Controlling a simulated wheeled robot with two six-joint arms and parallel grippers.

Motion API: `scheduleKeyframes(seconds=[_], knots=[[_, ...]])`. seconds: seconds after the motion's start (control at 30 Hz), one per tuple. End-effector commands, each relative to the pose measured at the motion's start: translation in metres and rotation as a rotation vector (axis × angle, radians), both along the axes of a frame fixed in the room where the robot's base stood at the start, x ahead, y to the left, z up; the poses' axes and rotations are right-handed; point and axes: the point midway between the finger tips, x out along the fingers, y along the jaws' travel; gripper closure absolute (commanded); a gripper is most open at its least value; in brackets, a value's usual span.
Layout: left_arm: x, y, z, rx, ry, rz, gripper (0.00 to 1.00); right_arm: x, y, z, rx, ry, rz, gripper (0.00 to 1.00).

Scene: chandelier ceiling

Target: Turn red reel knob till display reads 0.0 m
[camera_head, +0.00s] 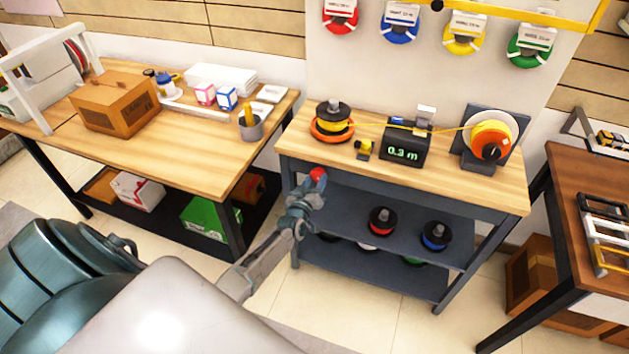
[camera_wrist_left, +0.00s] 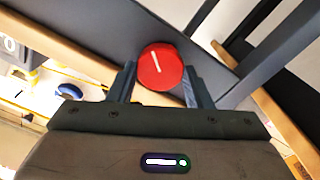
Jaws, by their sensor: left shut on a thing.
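The black meter (camera_head: 403,138) on the wooden bench has a display that reads 0.3 m in green digits. The red reel knob (camera_head: 318,174) shows at the bench's front left. In the left wrist view the round red knob (camera_wrist_left: 160,63) has a white line, tilted with its top to the left. My left gripper (camera_head: 314,187) is shut on the knob, with one finger on each side of it (camera_wrist_left: 158,84). An orange-yellow reel (camera_head: 492,138) stands at the bench's right. A yellow spool (camera_head: 333,121) sits at its left. My right gripper is not in view.
Yellow filament runs from the spool across the meter to the reel. A small yellow-black item (camera_head: 363,149) lies beside the meter. Spools stand on the bench's lower shelf (camera_head: 400,217). Another table (camera_head: 235,145) with a cardboard box (camera_head: 115,103) is at left.

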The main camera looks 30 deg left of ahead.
Motion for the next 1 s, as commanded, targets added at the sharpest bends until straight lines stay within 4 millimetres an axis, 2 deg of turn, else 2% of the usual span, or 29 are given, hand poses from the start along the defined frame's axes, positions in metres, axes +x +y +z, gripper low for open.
scheduleKeyframes(seconds=[0.5, 0.53, 0.6, 0.87, 1.0], knots=[[-0.0004, -0.0004, -0.001, 0.017, 0.006, 0.0, 0.77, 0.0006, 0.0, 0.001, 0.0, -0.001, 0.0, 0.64], [-0.0004, -0.0004, -0.001, 0.017, 0.006, 0.0, 0.49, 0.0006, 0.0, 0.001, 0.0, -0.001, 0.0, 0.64], [-0.0004, -0.0004, -0.0009, 0.017, 0.006, 0.0, 0.35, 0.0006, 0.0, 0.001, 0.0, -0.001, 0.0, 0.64], [-0.0002, -0.0003, -0.0004, 0.017, 0.004, 0.0, 0.33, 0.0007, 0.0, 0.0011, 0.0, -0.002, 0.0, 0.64], [-0.0065, -0.0015, -0.0009, 0.017, 0.006, 0.0, 0.33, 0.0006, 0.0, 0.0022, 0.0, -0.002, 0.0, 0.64]])
